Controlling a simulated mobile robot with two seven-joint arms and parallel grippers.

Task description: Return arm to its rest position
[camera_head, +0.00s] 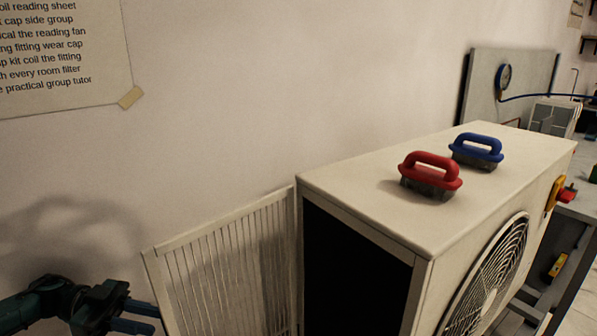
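My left gripper (141,316) is at the lower left corner, its arm coming in from the left edge. Its two dark blue fingers point right and stand apart, with nothing between them. It is to the left of a slatted grey panel (225,270) and appears clear of it, though the depth gap is hard to judge. My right gripper is not in view.
A large white fan unit (365,195) stands at the centre right. A red-handled brush (430,172) and a blue-handled brush (477,150) sit on its top. A round gauge (503,77) with a blue hose hangs on a board behind. The wall carries a text sheet (60,50).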

